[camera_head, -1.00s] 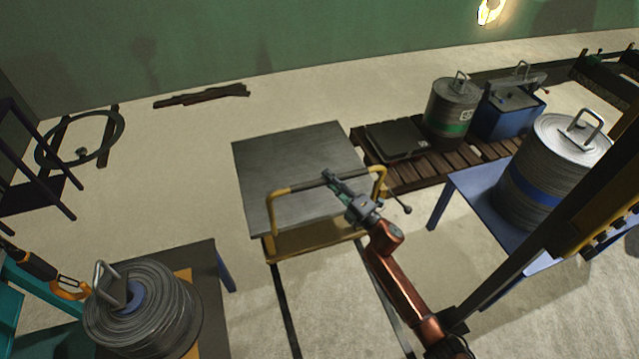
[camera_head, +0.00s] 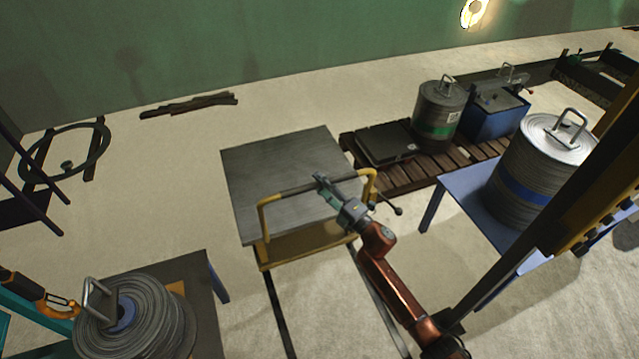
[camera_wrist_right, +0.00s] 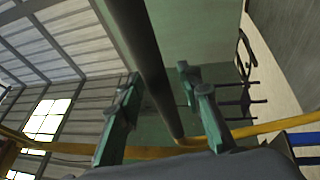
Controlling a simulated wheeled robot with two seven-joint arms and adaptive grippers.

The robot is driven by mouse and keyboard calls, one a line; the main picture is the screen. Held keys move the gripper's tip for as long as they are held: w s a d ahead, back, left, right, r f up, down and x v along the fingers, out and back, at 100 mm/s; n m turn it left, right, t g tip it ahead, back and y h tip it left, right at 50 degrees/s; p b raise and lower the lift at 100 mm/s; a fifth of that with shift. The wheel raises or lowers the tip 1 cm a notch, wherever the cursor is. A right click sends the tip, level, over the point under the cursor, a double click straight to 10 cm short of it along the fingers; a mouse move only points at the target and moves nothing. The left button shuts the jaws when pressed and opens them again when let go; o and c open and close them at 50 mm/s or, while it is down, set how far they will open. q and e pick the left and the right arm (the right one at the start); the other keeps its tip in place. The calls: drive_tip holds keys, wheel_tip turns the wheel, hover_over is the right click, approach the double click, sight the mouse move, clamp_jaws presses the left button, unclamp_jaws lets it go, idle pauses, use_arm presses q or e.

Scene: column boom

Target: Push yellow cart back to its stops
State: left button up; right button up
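The yellow cart (camera_head: 300,247) has a flat grey top (camera_head: 275,180) and stands on the floor in the middle of the head view. Its raised yellow handle, with a dark crossbar (camera_head: 288,191), is on the side nearer me. My right gripper (camera_head: 322,184) is at that crossbar. In the right wrist view, the crossbar (camera_wrist_right: 148,65) passes between the open teal fingers of my right gripper (camera_wrist_right: 158,85). A gap shows beside the right finger. I see no stops clearly.
Two dark rails (camera_head: 280,315) run on the floor toward me. A wooden pallet (camera_head: 400,178) lies close right of the cart. A blue table (camera_head: 455,195) bears a large drum (camera_head: 540,165). A cable coil (camera_head: 145,320) is at lower left. Floor left of the cart is clear.

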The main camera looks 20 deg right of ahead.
drive_tip(key=v, duration=1.1)
drive_tip(key=shift+s+d, duration=0.15)
drive_tip(key=shift+s, duration=0.1)
drive_tip(key=shift+f, duration=0.1)
